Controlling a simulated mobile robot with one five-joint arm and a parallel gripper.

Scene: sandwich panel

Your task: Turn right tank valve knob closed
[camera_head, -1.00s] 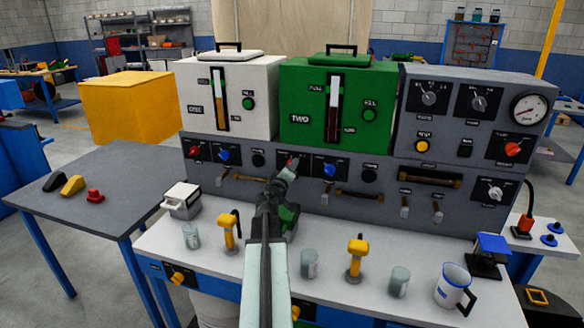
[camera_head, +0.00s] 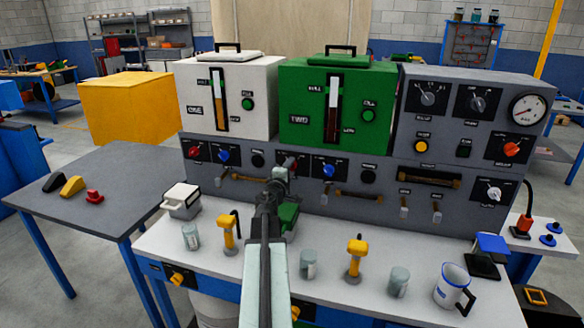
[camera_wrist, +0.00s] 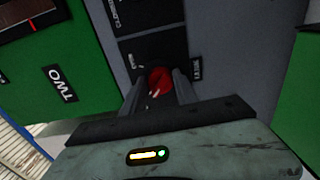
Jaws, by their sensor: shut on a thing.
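The right tank valve knob is red and sits on the dark panel below the green tank marked TWO (camera_head: 338,100). In the wrist view the red knob (camera_wrist: 160,79) lies between the two fingers of my gripper (camera_wrist: 158,88), which are shut on it. A pale mark shows on the knob's face. In the head view my gripper (camera_head: 288,166) reaches the panel below the green tank's left part, and it mostly hides the knob. The wrist view is strongly rolled, so the panel labels appear turned.
A white tank marked ONE (camera_head: 226,98) stands to the left, with another red knob (camera_head: 194,151) below it. A blue knob (camera_head: 329,170) is just right of my gripper. Yellow tools, several grey cups and a mug (camera_head: 453,286) stand on the bench below.

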